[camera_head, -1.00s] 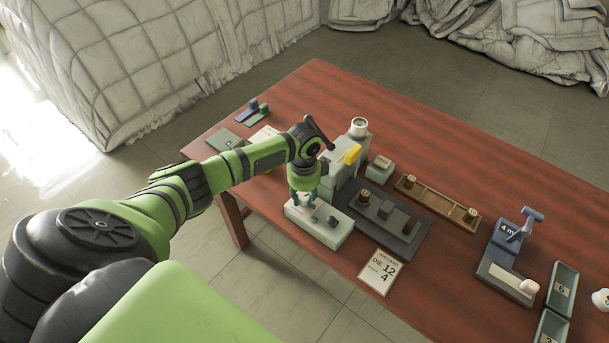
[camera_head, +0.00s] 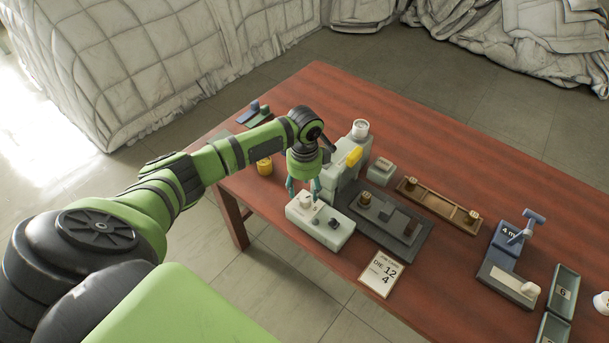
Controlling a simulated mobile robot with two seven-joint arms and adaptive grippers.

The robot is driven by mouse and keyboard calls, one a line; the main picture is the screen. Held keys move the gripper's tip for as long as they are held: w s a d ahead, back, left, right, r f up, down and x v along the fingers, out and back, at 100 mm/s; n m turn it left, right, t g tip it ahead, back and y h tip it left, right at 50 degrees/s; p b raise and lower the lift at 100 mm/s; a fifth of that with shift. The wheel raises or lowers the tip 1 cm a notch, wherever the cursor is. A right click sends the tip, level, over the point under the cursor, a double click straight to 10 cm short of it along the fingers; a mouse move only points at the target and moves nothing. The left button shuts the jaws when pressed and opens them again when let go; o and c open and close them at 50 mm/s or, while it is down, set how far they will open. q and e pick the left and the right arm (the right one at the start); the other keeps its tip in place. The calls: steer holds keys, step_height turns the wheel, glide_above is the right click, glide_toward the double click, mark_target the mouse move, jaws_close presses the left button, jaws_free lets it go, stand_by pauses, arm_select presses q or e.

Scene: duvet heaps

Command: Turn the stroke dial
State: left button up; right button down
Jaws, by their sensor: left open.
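A pale control box (camera_head: 318,230) sits near the table's front left edge. On its top are a light knob (camera_head: 307,203) at the left and a dark knob (camera_head: 333,222) at the right. Which is the stroke dial I cannot tell, as no label is readable. My left gripper (camera_head: 303,188) points down just above the light knob, fingers apart and empty. A pale press machine (camera_head: 345,180) with a yellow part (camera_head: 354,156) and a round white-topped piece (camera_head: 360,128) stands behind the box, partly hidden by my arm. My right gripper is not in view.
A dark plate (camera_head: 400,240) with a brass piece lies right of the box. A job card (camera_head: 382,274) reads "DIE 12" and "4". Behind are a small grey block (camera_head: 381,169) and a wooden rack (camera_head: 436,205). A blue gauge (camera_head: 507,240) stands right. A yellow cylinder (camera_head: 264,165) is left.

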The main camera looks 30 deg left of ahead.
mark_target(304, 198)
arm_select(q)
step_height(304, 198, up, 7)
steer(key=shift+s+f, duration=0.1)
stand_by(0.7)
